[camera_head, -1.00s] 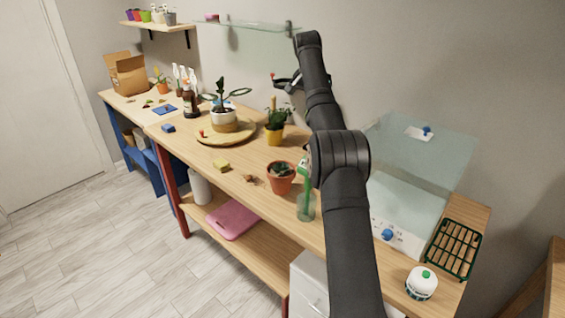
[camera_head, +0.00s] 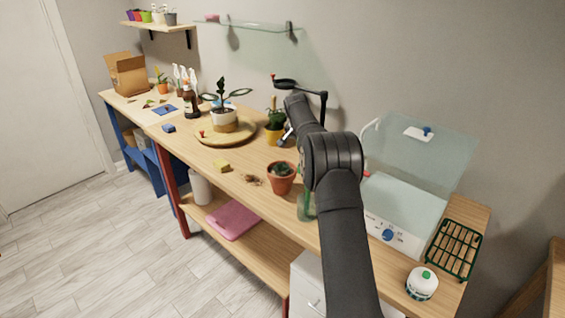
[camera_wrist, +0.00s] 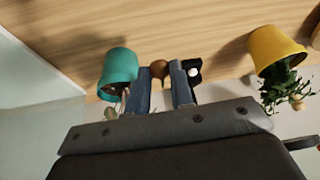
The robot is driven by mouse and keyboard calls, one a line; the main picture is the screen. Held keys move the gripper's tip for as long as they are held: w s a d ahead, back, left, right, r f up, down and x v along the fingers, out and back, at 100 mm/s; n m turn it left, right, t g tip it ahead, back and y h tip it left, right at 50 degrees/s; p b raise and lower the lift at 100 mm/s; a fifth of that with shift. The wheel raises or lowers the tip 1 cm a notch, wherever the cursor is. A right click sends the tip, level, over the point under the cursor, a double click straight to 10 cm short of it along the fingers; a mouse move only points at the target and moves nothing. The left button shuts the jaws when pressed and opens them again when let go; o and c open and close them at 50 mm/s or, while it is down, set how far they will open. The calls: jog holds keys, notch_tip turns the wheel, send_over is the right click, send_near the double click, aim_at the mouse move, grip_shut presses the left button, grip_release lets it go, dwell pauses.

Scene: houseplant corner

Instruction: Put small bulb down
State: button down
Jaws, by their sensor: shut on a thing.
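In the wrist view my gripper (camera_wrist: 160,80) is shut on a small round brown bulb (camera_wrist: 158,69), which shows between the two fingertips. The wooden tabletop (camera_wrist: 165,30) lies beyond it; I cannot tell whether the bulb touches it. In the head view part of my gripper (camera_head: 286,137) shows low beside the yellow pot, and the bulb is hidden there. A teal pot (camera_wrist: 118,66) stands close to one finger. A small black thing with a white ball (camera_wrist: 194,72) is beside the other finger.
A yellow pot with a green plant (camera_wrist: 270,47) stands to the right in the wrist view. A clear-lidded box (camera_head: 405,205) stands at right.

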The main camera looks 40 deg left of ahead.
jog(key=s+a+f, duration=0.1)
jog(key=a, duration=0.1)
jog(key=a+f, duration=0.2)
jog(key=a, duration=0.1)
jog(key=s+a+f, duration=0.1)
jog(key=a+f, duration=0.1)
jog(key=a, duration=0.1)
jog(key=shift+s+a+f, duration=0.15)
jog(key=shift+s, duration=0.2)
jog(key=shift+f, duration=2)
jog(key=shift+f, duration=0.15)
jog(key=c, duration=1.3)
grip_release()
jog(key=shift+o, duration=0.2)
jog(key=v, duration=1.2)
